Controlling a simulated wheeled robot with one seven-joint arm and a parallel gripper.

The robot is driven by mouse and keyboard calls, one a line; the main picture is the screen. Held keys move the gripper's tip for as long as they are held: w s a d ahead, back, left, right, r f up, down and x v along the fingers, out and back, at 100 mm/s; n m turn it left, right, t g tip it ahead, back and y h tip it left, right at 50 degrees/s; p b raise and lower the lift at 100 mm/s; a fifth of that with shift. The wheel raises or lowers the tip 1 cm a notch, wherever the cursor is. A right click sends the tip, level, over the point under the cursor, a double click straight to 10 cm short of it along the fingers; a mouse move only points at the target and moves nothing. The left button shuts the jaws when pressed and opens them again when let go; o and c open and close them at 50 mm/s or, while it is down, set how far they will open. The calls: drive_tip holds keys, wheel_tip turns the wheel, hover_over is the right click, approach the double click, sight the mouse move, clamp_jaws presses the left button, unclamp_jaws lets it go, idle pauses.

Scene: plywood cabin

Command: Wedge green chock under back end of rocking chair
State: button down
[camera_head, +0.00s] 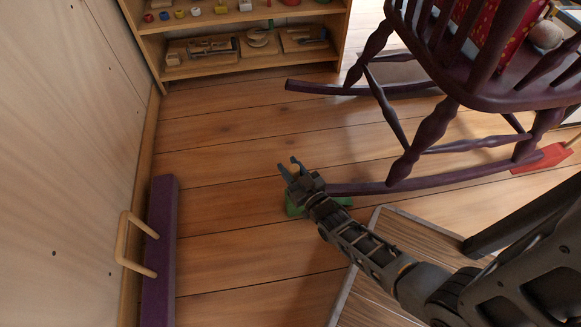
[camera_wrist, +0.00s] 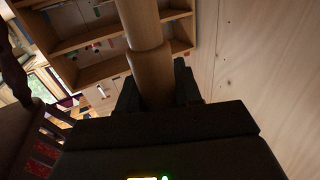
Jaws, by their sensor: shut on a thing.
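The purple rocking chair (camera_head: 480,85) stands at the upper right on two curved runners. The near runner (camera_head: 430,182) has its left end beside my gripper. The green chock (camera_head: 294,209) lies low by that end, largely hidden by my gripper and arm. Whether it touches the runner cannot be told. My gripper (camera_head: 289,166) is above the chock. In the wrist view a round wooden handle (camera_wrist: 145,45) stands between the fingers, which are shut on it. It appears to be the chock's handle; the joint is hidden.
A red chock (camera_head: 541,159) with a wooden handle lies by the runner's right end. A purple block (camera_head: 160,250) with a loop handle stands by the left wall. A grey-edged slatted mat (camera_head: 365,290) lies below my arm. A shelf (camera_head: 205,75) stands behind. Floor left of my gripper is clear.

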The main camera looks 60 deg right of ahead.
drive_tip(key=shift+s+d, duration=0.2)
drive_tip(key=c, duration=0.7)
unclamp_jaws()
drive_tip(key=shift+s, duration=0.1)
drive_tip(key=p+v, duration=0.2)
drive_tip(key=v, duration=0.5)
drive_tip(key=shift+s+a, duration=0.25)
drive_tip(key=shift+s, duration=0.05)
